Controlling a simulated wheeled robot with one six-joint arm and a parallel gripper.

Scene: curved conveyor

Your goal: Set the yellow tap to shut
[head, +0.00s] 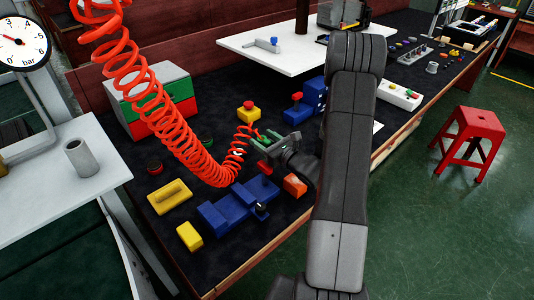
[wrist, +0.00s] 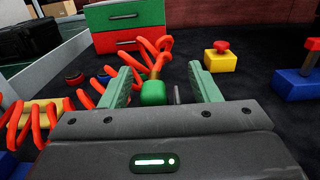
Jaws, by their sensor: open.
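A yellow block with a raised bar (head: 170,197) lies on the dark bench mat at the left. It shows partly behind red hose coils in the wrist view (wrist: 42,106). A yellow box (head: 248,116) with a red knob on top stands farther back, and also in the wrist view (wrist: 220,62). I cannot tell which of these, if either, is the yellow tap. My gripper (head: 268,142) is open above the mat, apart from both. Its green fingers (wrist: 172,85) stand either side of the hose's green end (wrist: 153,92) in the picture; contact is not clear.
A red coiled hose (head: 165,115) hangs across the bench beside my gripper. A blue vice-like block (head: 225,212), an orange block (head: 295,185) and a small yellow block (head: 190,236) lie in front. A blue box with a red handle (head: 296,104) and a green-red drawer box (head: 150,100) stand behind.

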